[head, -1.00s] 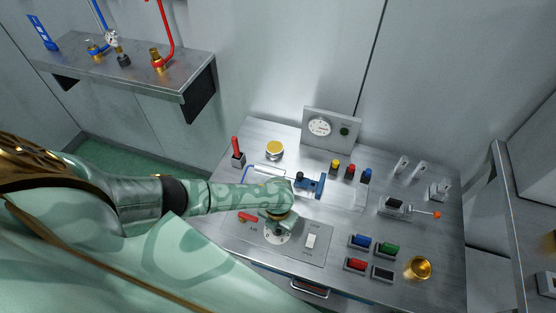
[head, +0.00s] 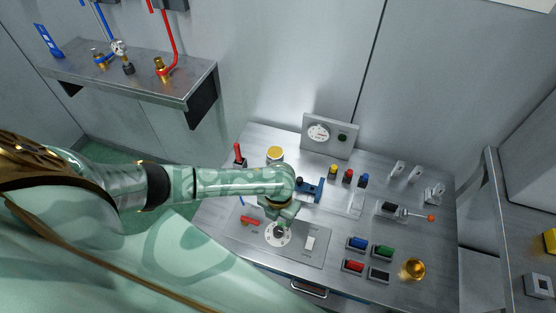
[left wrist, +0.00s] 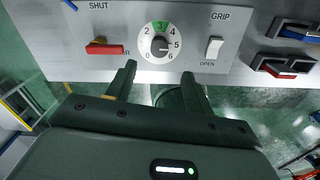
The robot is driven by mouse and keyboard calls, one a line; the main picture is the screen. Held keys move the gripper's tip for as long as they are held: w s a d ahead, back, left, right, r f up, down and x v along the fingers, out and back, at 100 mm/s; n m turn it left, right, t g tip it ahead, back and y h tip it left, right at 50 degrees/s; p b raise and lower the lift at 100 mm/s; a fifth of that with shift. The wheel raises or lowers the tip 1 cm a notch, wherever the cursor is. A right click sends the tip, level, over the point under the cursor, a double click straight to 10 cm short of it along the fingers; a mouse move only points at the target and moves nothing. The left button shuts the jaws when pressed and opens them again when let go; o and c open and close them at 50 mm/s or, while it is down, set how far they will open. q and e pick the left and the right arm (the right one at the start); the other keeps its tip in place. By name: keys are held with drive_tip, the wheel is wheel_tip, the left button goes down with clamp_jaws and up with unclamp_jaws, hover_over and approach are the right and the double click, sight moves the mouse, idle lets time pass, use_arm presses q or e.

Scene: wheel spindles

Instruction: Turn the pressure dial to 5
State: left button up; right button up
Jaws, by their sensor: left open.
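The pressure dial (head: 278,235) is a round white face with dark numbers on the grey panel at the table's front. In the left wrist view the dial (left wrist: 161,44) shows a dark centre knob, a green segment at the 3 on top, and the 5 at its right. I cannot tell for sure where the knob points. My left gripper (head: 281,222) is over the dial's far edge in the head view. In the left wrist view its open fingers (left wrist: 158,72) are empty and stand apart below the dial, not around it. My right gripper is not seen.
A red-handled switch (left wrist: 104,47) sits left of the dial and a white GRIP rocker (left wrist: 214,47) right of it. A gauge box (head: 330,136) stands at the back. Coloured buttons, a brass cup (head: 413,269) and a blue-handled part (head: 311,189) occupy the table (head: 330,221).

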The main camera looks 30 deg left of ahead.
use_arm(q)
wheel_tip(320, 180, up, 6)
drive_tip(key=p, duration=0.1)
idle(0.6)
